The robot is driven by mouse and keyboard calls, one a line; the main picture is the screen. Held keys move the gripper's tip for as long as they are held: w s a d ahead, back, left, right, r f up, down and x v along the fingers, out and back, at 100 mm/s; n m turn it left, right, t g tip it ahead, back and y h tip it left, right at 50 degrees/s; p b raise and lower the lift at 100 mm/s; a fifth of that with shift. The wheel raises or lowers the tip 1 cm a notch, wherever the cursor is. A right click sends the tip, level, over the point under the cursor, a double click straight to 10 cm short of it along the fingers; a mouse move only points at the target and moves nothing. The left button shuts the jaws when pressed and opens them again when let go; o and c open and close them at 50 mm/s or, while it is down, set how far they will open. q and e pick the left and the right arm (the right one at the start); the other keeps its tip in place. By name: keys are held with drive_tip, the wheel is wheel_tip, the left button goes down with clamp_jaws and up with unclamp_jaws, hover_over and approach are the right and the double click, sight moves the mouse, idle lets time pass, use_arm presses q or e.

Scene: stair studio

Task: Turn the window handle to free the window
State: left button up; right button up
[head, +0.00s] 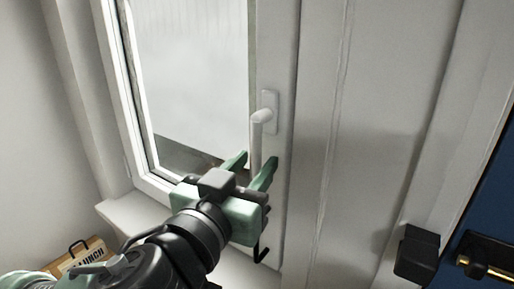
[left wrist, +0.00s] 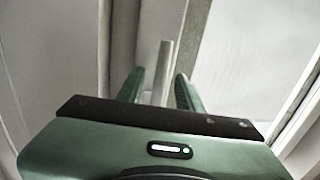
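The white window handle (head: 262,118) is on the right side of the window frame (head: 272,60), with its lever hanging straight down. The window (head: 190,70) looks shut. My left gripper (head: 250,167) is open at the lower end of the lever, one green finger on each side. In the left wrist view the lever (left wrist: 163,65) stands between the two fingertips (left wrist: 158,88), with a gap visible on both sides. Whether a finger touches the lever I cannot tell. My right gripper is not in view.
A white sill (head: 118,212) runs below the window. A box-like bag with lettering (head: 90,255) is at the lower left. A black block (head: 417,254) and a blue panel with a black and brass fitting (head: 485,255) are at the lower right. Pale panelling (head: 385,90) fills the right.

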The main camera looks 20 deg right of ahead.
use_arm(q)
drive_tip(key=shift+x, duration=0.9)
clamp_jaws()
idle(0.8)
